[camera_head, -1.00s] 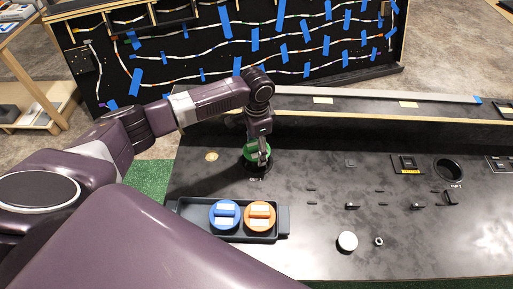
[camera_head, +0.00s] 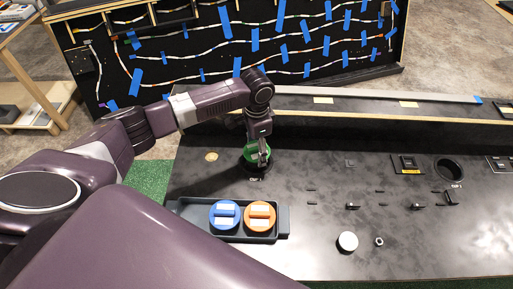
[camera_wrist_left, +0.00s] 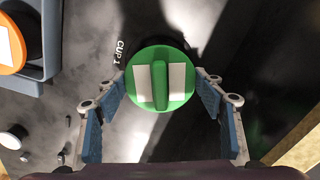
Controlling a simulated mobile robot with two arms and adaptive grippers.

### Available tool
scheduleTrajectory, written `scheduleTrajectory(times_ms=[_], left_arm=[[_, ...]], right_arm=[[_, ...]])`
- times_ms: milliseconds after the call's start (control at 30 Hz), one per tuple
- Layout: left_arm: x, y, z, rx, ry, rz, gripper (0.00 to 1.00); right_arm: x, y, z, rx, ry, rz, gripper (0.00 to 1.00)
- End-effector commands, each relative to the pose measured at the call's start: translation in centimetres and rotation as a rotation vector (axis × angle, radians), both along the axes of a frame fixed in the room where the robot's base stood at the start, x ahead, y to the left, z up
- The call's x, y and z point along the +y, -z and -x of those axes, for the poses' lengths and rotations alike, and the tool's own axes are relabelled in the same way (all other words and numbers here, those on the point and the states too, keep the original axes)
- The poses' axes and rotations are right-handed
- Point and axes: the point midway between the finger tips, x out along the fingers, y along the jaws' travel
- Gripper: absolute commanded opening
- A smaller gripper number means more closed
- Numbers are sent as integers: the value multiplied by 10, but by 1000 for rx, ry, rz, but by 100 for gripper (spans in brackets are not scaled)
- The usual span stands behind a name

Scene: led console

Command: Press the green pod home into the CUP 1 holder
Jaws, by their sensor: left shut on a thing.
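The green pod (camera_head: 247,157) is at the CUP 1 holder (camera_head: 257,173), a dark round ring in the console top. In the left wrist view the pod (camera_wrist_left: 160,102) shows its round top with a raised ridge and two white patches. My left gripper (camera_head: 262,154) is over the holder, its fingers pointing down at the pod. Its blue-padded fingers show on both sides of the pod in the left wrist view (camera_wrist_left: 161,86), shut on it. The pod and gripper hide most of the holder, so I cannot tell how deep the pod sits. My right gripper is out of view.
A dark tray (camera_head: 277,237) in front holds a blue pod (camera_head: 225,215) and an orange pod (camera_head: 260,216). An open round holder (camera_head: 449,168) is at the right. A white knob (camera_head: 348,241) and small switches stand on the console. A ledge (camera_head: 380,111) runs along the back.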

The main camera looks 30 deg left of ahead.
Motion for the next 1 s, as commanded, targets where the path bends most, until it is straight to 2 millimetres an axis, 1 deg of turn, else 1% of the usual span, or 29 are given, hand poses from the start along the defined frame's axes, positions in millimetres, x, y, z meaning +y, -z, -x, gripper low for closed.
scheduleTrajectory(times_ms=[1000], left_arm=[[0,21,0,0,1,0,41]], right_arm=[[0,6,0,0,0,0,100]])
